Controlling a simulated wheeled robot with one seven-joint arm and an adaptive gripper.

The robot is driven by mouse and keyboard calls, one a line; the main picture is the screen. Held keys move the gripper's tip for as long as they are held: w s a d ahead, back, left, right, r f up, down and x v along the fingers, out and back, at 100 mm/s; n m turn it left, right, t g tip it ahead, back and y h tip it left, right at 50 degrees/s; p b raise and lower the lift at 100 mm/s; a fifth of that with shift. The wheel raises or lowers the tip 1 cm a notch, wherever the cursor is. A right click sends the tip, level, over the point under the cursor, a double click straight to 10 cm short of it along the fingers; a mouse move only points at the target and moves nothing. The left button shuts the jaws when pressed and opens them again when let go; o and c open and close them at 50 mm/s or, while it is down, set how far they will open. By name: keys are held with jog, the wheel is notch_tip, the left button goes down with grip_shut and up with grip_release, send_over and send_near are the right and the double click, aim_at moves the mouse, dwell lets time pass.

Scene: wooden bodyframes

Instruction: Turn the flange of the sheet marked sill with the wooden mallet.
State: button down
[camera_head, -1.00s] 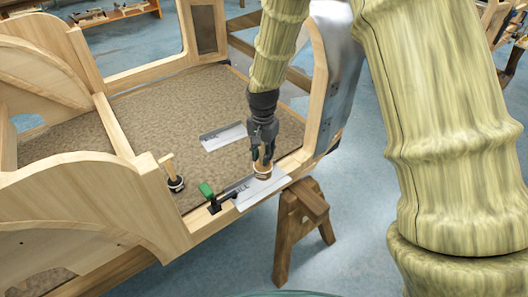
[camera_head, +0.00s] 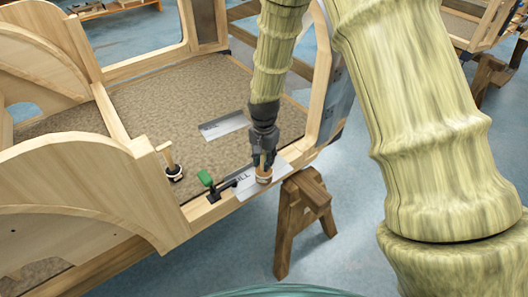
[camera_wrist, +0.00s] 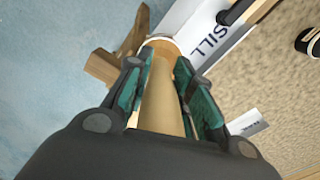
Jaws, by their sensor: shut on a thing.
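The sheet marked sill (camera_head: 249,193) is a pale metal strip lying on the near wooden rail of the bodyframe; its lettering also shows in the wrist view (camera_wrist: 190,43). My gripper (camera_head: 264,160) is shut on the handle (camera_wrist: 163,100) of the wooden mallet, which runs between the green-padded fingers in the wrist view. The round mallet head (camera_head: 264,179) is at the sheet, over its outer part; I cannot tell whether it touches. The flange's angle is too small to tell.
A green-handled clamp (camera_head: 205,178) stands at the sheet's left end. A second sheet (camera_head: 226,127) lies on the brown floor panel. A trestle (camera_head: 300,210) supports the rail; blue floor is open in front.

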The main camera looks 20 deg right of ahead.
jog(key=shift+s+r+p, duration=0.15)
jog(key=shift+r+p, duration=0.25)
jog(key=shift+r, duration=0.2)
notch_tip(320, 180, up, 8)
jog(key=p, duration=0.5)
jog(key=shift+f+p, duration=0.15)
jog(key=shift+p, duration=0.2)
jog(key=s+a+r+p, duration=0.2)
jog(key=s+p, duration=0.1)
jog(key=s, duration=0.5)
jog(key=shift+s+a, duration=0.25)
jog(key=shift+s, duration=0.05)
